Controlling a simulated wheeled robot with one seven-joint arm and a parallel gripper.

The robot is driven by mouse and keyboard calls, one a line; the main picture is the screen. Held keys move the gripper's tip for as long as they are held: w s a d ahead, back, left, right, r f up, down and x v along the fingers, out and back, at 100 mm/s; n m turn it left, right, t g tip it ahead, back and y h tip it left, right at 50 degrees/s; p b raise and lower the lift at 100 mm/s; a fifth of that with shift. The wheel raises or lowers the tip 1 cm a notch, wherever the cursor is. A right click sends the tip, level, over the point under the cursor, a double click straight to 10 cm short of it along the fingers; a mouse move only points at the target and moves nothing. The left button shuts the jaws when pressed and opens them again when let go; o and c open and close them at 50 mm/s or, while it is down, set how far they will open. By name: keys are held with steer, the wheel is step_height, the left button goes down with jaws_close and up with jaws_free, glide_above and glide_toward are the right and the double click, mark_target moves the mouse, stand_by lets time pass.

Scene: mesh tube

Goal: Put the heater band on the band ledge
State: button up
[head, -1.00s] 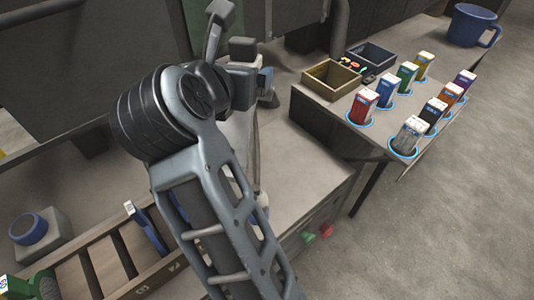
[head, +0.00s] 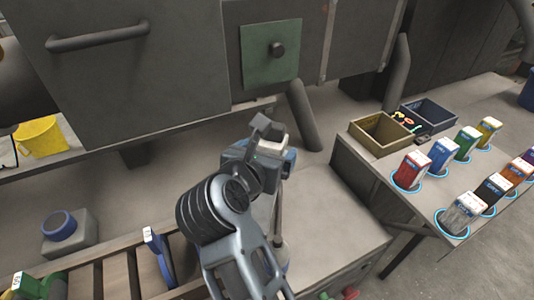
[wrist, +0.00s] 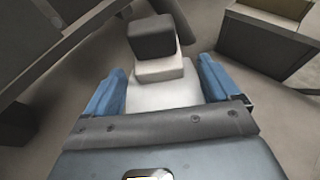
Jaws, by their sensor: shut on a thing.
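My gripper (wrist: 160,90) is shut on a pale block with a dark grey cap, which I take for part of the heater band (wrist: 152,38). The blue fingers close on its two sides. The band's full shape is hidden. In the head view my gripper (head: 268,158) holds this part (head: 272,147) above the grey bench, left of the bins and below the green panel. No surface is clearly marked as the band ledge, so I cannot tell which it is.
A slotted rack (head: 118,270) with blue and green tagged pieces lies lower left. A blue-capped block (head: 66,235) stands behind it. Tan (head: 378,132) and blue (head: 432,113) bins and several coloured cartons stand at right. A green panel (head: 270,52) and sloping pipe (head: 303,115) are close behind.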

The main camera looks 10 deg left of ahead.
steer(key=shift+f, duration=0.2)
steer(key=shift+f, duration=0.15)
steer(key=o, duration=1.5)
steer(key=shift+f, duration=0.1)
steer(key=shift+s+r, duration=0.2)
steer(key=v, duration=1.1)
steer(key=shift+s+a+r+b, duration=0.1)
steer(key=shift+s+b, duration=0.15)
steer(key=shift+b, duration=0.1)
